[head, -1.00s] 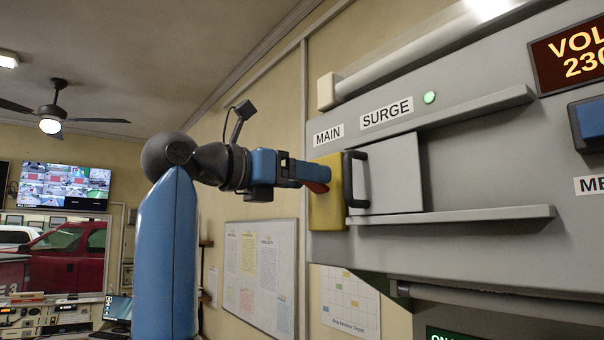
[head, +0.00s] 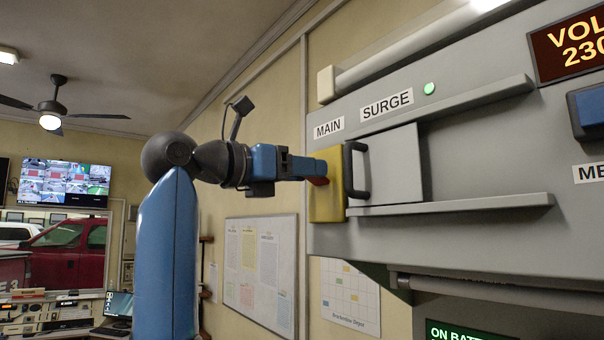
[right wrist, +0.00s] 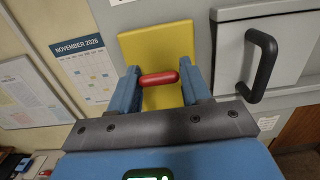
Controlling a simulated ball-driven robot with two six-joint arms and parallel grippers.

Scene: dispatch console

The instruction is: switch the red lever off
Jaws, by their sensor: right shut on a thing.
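The red lever (right wrist: 159,79) shows in the right wrist view as a short red bar in front of a yellow plate (right wrist: 158,43). My right gripper (right wrist: 158,80) has one blue finger at each end of the bar and is shut on it. In the head view, a small part of the red lever (head: 319,181) shows at the tip of my right gripper (head: 316,170), against the yellow plate (head: 329,203) under the MAIN label (head: 328,129). The fingers hide most of it there. My left gripper is not in view.
Just right of the yellow plate is a grey sliding cover (head: 395,170) with a black handle (head: 355,171), between two rails. A green lamp (head: 429,88) is lit beside the SURGE label (head: 386,103). A blue block (head: 590,112) sits further right. The wall left of the panel holds papers.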

